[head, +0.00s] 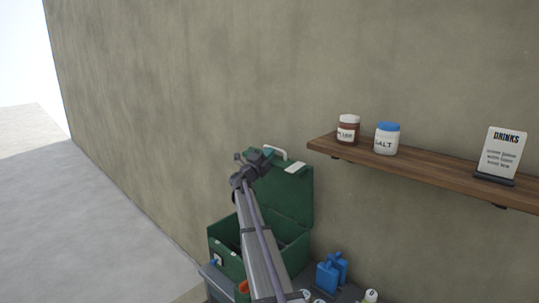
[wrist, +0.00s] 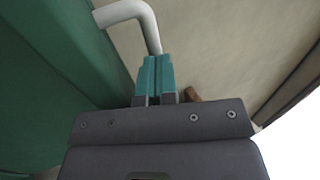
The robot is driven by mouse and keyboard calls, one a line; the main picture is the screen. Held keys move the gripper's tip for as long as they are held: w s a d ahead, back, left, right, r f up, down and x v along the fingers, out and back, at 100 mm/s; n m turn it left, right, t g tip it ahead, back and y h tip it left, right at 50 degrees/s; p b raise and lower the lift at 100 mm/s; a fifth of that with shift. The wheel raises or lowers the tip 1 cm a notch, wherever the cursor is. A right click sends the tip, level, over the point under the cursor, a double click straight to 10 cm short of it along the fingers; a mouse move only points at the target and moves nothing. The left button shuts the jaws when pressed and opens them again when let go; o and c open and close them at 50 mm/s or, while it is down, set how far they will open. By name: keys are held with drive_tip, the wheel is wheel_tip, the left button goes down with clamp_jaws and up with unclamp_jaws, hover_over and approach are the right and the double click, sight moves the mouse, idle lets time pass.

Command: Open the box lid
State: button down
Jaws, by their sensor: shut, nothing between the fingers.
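The green box (head: 225,254) stands below the wall shelf in the head view, and its inside shows dark. Its lid (head: 294,195) is raised upright at the back, near the wall. A white handle (head: 281,154) sits on the lid's top edge. My gripper (head: 267,153) is at the lid's upper left, close to the handle. In the wrist view the teal fingers (wrist: 156,72) are shut together with nothing between them. Their tips are near the end of the white handle (wrist: 130,13); I cannot tell whether they touch. The green lid (wrist: 55,65) fills the left of that view.
Blue bottles (head: 331,273) stand right of the box. The wall is close behind the lid. Open space lies left.

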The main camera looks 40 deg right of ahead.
drive_tip(key=r+b+v, duration=0.1)
drive_tip(key=b+v, duration=0.3)
drive_tip(key=v, duration=1)
drive_tip(key=shift+a+r, duration=0.35)
drive_tip(key=shift+r, duration=0.05)
